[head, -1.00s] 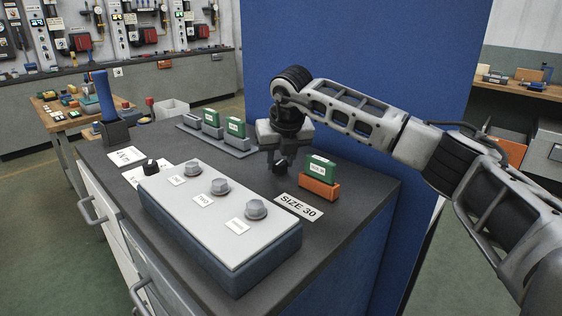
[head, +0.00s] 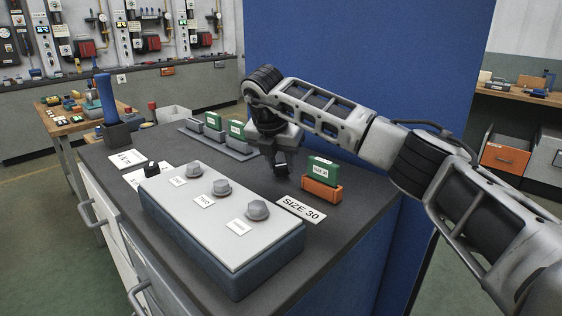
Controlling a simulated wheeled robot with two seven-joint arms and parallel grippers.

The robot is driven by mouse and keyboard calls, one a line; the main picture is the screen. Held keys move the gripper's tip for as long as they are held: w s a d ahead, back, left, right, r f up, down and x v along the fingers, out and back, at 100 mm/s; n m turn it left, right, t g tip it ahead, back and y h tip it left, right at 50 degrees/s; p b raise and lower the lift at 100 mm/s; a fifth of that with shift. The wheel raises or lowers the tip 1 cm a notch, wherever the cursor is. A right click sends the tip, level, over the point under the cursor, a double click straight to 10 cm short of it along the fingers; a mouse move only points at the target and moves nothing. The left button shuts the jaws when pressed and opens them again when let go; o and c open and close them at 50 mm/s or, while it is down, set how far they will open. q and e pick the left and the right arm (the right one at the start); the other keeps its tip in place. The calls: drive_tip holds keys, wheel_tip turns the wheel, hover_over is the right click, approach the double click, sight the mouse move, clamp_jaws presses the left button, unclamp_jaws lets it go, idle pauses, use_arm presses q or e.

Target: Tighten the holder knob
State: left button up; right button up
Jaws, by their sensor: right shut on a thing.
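The orange holder (head: 321,192) stands on the dark bench top with a green block (head: 323,171) in it. A white SIZE 30 label (head: 301,209) lies in front of it. My right gripper (head: 281,170) points down just left of the holder. It is shut on a small dark piece, which looks like the holder knob; the fingers mostly hide it, and I cannot tell how it joins the holder. My left gripper is not in view.
A light panel box (head: 265,242) with three grey knobs fills the bench front. A grey rack (head: 235,152) with green blocks stands behind. A blue-handled tool (head: 105,97) stands upright at the left. A blue partition (head: 370,80) rises behind my right arm.

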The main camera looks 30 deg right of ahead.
drive_tip(key=shift+r, duration=0.1)
idle(0.4)
drive_tip(key=o, duration=1)
drive_tip(key=shift+c, duration=0.2)
drive_tip(key=v, duration=1.5)
drive_tip(key=shift+a+r+b, duration=0.25)
drive_tip(key=shift+r+b, duration=0.1)
